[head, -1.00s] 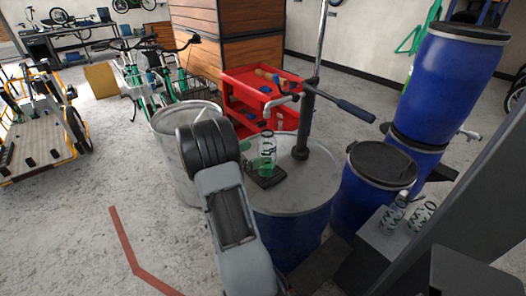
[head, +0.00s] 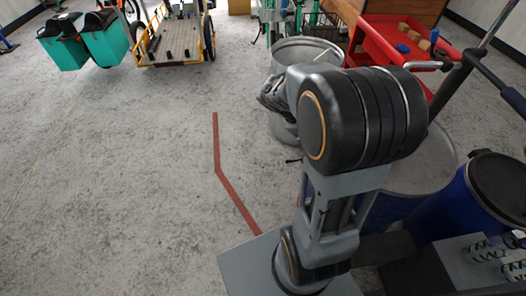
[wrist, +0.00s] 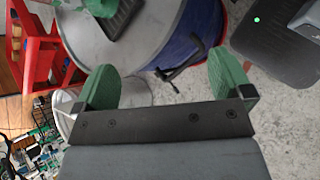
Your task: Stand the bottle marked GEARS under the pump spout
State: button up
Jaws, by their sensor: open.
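In the wrist view my gripper (wrist: 164,82) is open and empty, its green fingers wide apart beside the blue drum's pale top (wrist: 150,35). A black ridged tray (wrist: 122,18) lies on that top, with a partly cut-off green and clear thing (wrist: 82,8) at it, perhaps a bottle. In the head view my arm covers most of the drum top and the tray. The pump spout (head: 425,66) shows just beyond my arm. Two clear bottles with dark markings, a left one (head: 490,250) and a right one (head: 515,270), stand at the lower right. Their labels are not readable, so I cannot tell which says GEARS.
A blue drum with a black lid (head: 500,185) stands right of the pump drum. A grey metal bin (head: 300,52) and a red cart (head: 385,45) are behind my arm. A cargo trike (head: 175,38) and teal boxes (head: 90,38) are farther left. The floor at left is open.

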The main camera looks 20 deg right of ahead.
jog(key=s+a+r+m+t+y, duration=0.1)
jog(key=a+m+t+y, duration=0.5)
jog(key=a, duration=1.3)
jog(key=shift+s+r+t+y, duration=0.4)
jog(key=shift+s+t+y, duration=0.25)
jog(key=shift+t+y, duration=0.4)
notch_tip(320, 180, up, 4)
jog(key=p, duration=0.3)
jog(key=shift+f, duration=0.1)
jog(key=shift+c, duration=0.2)
